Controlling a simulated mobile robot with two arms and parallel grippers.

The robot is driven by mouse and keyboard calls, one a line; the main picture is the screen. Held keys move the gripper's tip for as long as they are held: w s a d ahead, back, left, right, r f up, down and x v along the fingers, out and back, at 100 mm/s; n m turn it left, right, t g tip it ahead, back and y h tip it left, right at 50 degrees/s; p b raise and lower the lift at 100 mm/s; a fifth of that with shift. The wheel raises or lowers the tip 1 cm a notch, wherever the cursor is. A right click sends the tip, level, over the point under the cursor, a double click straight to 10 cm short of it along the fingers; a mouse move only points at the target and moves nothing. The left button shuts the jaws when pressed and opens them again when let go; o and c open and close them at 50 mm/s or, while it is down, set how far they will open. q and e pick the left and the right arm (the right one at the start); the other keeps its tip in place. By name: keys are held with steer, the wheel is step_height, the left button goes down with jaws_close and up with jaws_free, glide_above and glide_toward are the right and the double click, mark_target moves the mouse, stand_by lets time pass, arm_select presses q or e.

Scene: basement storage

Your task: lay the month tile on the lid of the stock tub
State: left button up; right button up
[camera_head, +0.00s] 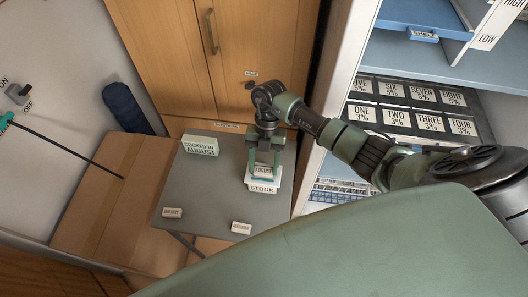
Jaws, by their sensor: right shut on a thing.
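The stock tub (262,188) is a small white tub labelled STOCK, standing on the right side of a grey table. My right gripper (263,167) points down over it and is shut on a small white month tile (262,170), whose lettering looks like AUGUST. The tile is at the tub's lid; I cannot tell whether it touches. The gripper and tile hide most of the lid. A greenish sign (200,147) reading COOKED IN AUGUST stands at the table's back left. Two other small white tiles lie near the front, one at left (172,212) and one at right (241,227). My left gripper is out of view.
The grey table (205,190) is clear in the middle. A wooden cupboard (215,60) stands behind it and a large cardboard box (105,200) at left. At right, a shelf unit (420,60) holds numbered dark boxes (410,105).

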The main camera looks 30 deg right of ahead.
steer(key=o, duration=1.3)
steer(key=shift+f, duration=0.1)
steer(key=shift+w+r+p, duration=0.1)
steer(key=shift+r+p, duration=0.2)
steer(key=shift+r, duration=0.1)
steer(key=p+v, duration=0.3)
steer(key=v, duration=0.4)
steer(key=shift+d+p, duration=0.15)
steer(key=shift+p, duration=0.2)
